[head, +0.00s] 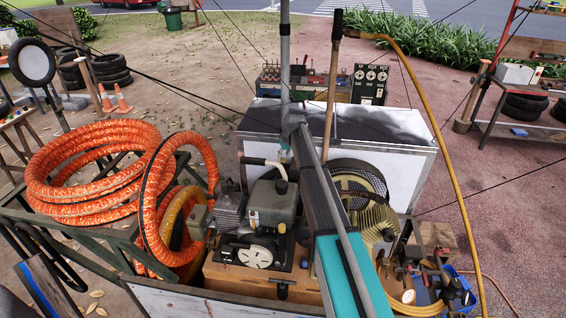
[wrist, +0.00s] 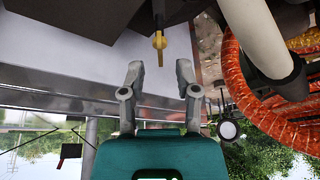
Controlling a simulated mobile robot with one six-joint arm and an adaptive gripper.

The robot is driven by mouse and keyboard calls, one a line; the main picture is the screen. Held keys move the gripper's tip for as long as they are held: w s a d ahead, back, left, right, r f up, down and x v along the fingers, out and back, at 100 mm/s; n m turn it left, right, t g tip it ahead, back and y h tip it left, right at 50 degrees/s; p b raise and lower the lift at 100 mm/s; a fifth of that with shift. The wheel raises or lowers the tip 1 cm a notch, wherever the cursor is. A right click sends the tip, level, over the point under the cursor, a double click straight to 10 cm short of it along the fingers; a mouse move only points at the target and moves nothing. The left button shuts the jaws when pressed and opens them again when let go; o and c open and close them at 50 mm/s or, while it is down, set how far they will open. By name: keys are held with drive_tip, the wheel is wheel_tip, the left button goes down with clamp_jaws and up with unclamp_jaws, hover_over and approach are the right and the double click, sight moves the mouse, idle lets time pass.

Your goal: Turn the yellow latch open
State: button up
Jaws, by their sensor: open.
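The yellow latch (wrist: 159,42) shows in the wrist view, hanging from a dark fitting near the top middle. Its thin end points down the picture toward my gripper. My gripper (wrist: 159,72) is open, with one grey finger on each side of the latch's line. The fingertips look a little short of the latch, with nothing between them; contact is not visible. In the head view my arm crosses the middle of the cart, and I cannot make out the latch or the gripper fingers there.
The compressor engine (head: 272,205) and a finned motor (head: 375,215) stand on the cart. A coiled orange hose (head: 95,170) lies at left. A wooden handle (head: 333,80) rises beside my arm. A white-sided box (head: 400,165) stands behind. Dark cables cross the scene.

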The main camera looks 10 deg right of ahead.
drive_tip(key=shift+b+x, duration=1.1)
drive_tip(key=shift+x, duration=0.4)
